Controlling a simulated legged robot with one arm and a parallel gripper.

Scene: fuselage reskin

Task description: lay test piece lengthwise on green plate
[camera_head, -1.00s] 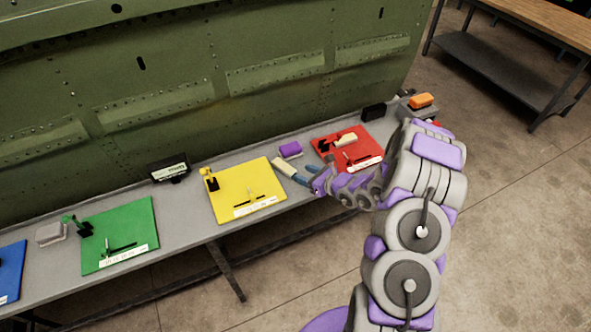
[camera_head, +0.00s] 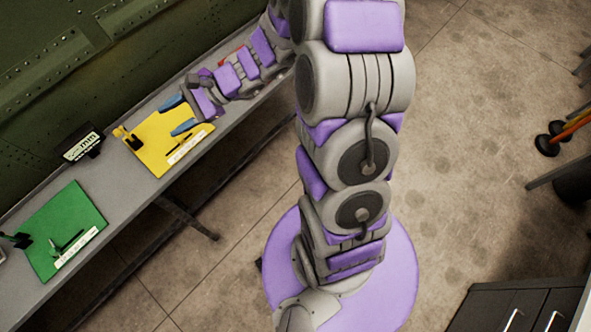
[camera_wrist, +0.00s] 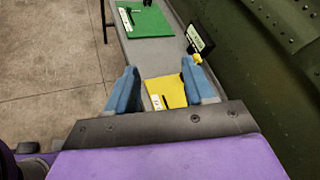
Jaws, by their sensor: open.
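The green plate (camera_head: 88,207) lies on the grey bench at the left in the head view, with a small fixture, dark marks and a white label. It also shows at the top of the wrist view (camera_wrist: 158,24). My gripper (camera_head: 177,115) is over the yellow plate, short of the green plate. Its blue fingers are apart, and the wrist view shows no piece between the fingertips (camera_wrist: 158,70). I cannot make out the test piece in either current view; my arm hides part of the bench.
The yellow plate (camera_head: 152,142) is below my fingers, with a small black-and-yellow fixture. A black sign (camera_head: 82,147) stands at the bench's back between the two plates. The riveted green fuselage panel (camera_head: 110,60) rises along the back edge. Open floor lies in front.

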